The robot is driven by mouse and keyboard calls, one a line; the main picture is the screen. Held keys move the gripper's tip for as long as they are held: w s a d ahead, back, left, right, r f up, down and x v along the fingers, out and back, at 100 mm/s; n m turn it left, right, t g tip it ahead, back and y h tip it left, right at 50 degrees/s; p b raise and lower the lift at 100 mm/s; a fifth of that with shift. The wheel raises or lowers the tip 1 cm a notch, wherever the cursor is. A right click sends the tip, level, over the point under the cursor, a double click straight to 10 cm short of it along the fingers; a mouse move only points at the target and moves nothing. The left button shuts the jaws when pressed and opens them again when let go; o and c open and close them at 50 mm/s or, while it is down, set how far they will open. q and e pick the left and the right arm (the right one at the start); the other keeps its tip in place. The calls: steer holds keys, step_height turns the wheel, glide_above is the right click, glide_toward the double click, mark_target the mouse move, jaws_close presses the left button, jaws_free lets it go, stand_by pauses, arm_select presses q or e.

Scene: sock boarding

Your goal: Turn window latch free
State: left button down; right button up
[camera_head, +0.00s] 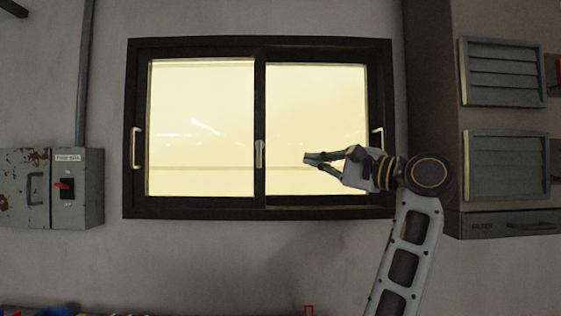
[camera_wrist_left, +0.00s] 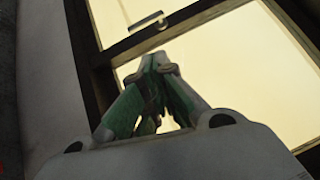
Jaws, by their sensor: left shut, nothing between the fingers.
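The window latch (camera_head: 260,154) is a small pale lever on the dark middle stile of the sliding window (camera_head: 259,43). Its handle looks upright. My left gripper (camera_head: 308,157) is in front of the right pane, to the right of the latch and apart from it in the picture. Its fingers point left, are shut and hold nothing. In the left wrist view the green-sided fingertips (camera_wrist_left: 156,62) meet. Beyond them a metallic fitting (camera_wrist_left: 146,20) sits on a dark frame bar; I cannot tell whether it is the latch. My right gripper is not in view.
Pale pull handles stand at the window's left (camera_head: 137,147) and right (camera_head: 377,138) sides. A grey fuse box (camera_head: 88,190) hangs on the left wall. A grey cabinet (camera_head: 500,190) stands at the right. The space before the left pane is clear.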

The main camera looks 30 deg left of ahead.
mark_target(259, 154)
arm_select(q)
steer(key=shift+d+r+n+h, duration=0.15)
steer(key=shift+d+n+h, duration=0.55)
steer(key=shift+d+h, duration=0.3)
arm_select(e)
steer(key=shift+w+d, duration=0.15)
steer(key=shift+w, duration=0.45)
arm_select(q)
steer(key=s+p+x, duration=0.1)
steer(key=x, duration=0.7)
steer(key=s+p+x, duration=0.1)
steer(key=x, duration=0.3)
steer(key=shift+s+a+p, duration=0.25)
steer(key=shift+a+p, duration=0.1)
steer(key=shift+a, duration=0.35)
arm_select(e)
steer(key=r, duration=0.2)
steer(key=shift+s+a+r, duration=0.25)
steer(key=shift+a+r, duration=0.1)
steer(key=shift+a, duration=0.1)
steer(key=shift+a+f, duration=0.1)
